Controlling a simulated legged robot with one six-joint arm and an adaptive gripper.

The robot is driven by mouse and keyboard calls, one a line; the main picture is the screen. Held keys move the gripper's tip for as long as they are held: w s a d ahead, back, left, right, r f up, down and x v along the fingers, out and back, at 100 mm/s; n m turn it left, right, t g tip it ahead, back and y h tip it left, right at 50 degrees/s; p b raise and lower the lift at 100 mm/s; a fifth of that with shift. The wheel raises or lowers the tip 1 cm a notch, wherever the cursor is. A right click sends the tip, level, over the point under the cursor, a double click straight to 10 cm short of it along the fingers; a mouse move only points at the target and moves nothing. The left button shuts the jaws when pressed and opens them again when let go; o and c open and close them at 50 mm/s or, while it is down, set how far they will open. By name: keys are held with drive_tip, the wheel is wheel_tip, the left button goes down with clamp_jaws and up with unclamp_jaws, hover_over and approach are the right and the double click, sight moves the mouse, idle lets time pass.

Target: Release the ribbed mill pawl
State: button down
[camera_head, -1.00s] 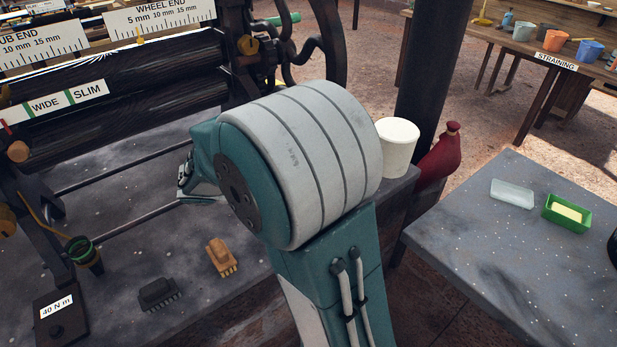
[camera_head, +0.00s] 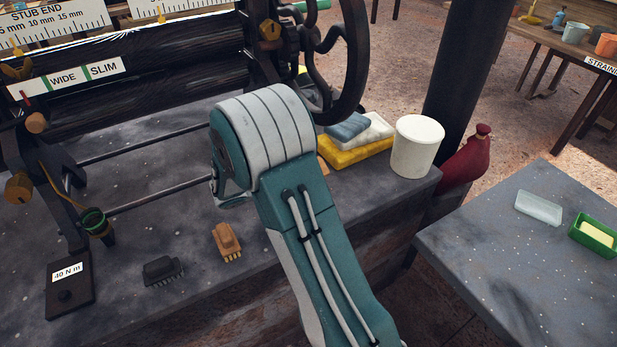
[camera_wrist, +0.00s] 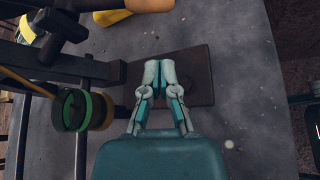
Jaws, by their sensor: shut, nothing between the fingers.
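The mill with the dark ribbed roller (camera_head: 150,95) fills the upper left of the head view. I cannot pick out its pawl with certainty. A wooden knob (camera_head: 36,123) and a brass-coloured knob (camera_head: 18,187) sit on its near left frame. In the wrist view, my gripper (camera_wrist: 159,64) is shut and empty above a dark plate (camera_wrist: 197,80). In the head view my arm hides the fingers.

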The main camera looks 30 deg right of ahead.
drive_tip(key=x, duration=1)
drive_tip(key=shift+d, duration=0.1)
drive_tip(key=shift+d, duration=0.2)
drive_tip(key=shift+s+a+r+n+g, duration=0.1)
drive_tip(key=shift+s+r+n+g, duration=0.2)
drive_tip(key=shift+r, duration=0.2)
drive_tip(key=shift+s+r+n+g, duration=0.2)
drive_tip(key=shift+s+r+g, duration=0.1)
drive_tip(key=shift+r, duration=0.15)
drive_tip(key=r, duration=0.1)
drive_tip(key=s+r, duration=0.1)
drive_tip(key=r, duration=0.1)
drive_tip(key=shift+r+n, duration=0.2)
drive_tip(key=shift+n, duration=0.1)
